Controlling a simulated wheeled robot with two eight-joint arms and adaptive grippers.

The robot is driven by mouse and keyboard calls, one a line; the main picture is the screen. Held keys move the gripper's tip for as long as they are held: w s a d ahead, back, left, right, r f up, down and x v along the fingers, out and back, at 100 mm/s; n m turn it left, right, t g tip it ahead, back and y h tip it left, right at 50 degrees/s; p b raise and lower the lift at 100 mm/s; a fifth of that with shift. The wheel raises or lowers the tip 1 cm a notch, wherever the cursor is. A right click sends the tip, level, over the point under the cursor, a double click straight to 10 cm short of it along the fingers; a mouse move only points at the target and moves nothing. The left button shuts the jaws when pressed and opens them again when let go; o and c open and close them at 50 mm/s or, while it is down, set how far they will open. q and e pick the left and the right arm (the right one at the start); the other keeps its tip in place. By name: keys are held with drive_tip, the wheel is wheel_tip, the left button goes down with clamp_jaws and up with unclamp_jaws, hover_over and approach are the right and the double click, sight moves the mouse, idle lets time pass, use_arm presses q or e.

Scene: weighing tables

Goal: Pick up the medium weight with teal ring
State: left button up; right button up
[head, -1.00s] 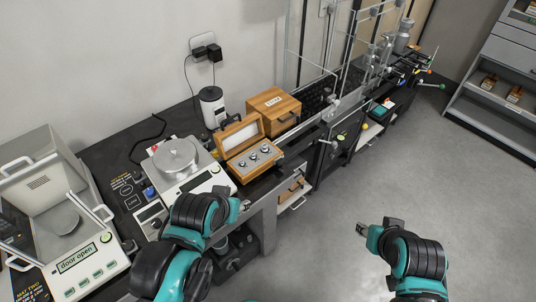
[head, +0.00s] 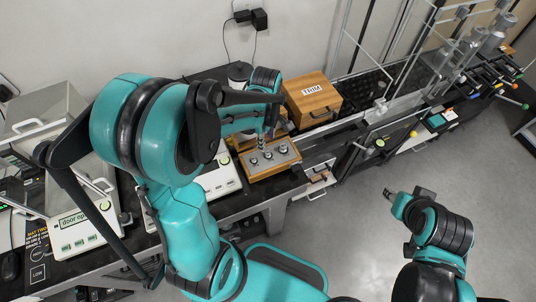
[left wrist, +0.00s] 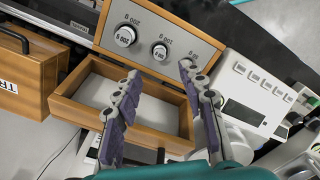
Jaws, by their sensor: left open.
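The wooden weight case (head: 270,167) lies open on the bench, with three silver knobbed weights in a row on its grey panel. The middle weight (head: 268,155) is the medium-sized one; it also shows in the left wrist view (left wrist: 159,50). No teal ring can be made out on it. A larger weight (left wrist: 125,35) and a smaller weight (left wrist: 187,62) flank it. My left gripper (left wrist: 159,72) is open and empty above the case, its fingers pointing at the row, apart from the middle weight. My right gripper (head: 391,196) is over the floor; its jaw state is unclear.
A closed wooden box (head: 312,98) stands behind the case to the right. A balance (head: 222,180) is close to the case's left side. The case's open lid rises behind the weights. The floor at the right is clear.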

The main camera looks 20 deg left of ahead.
sight(268, 152)
use_arm(q)
drive_tip(key=f+b, duration=0.2)
drive_tip(key=f, duration=0.5)
drive_tip(key=shift+d+b, duration=0.2)
drive_tip(key=shift+b, duration=0.15)
clamp_jaws()
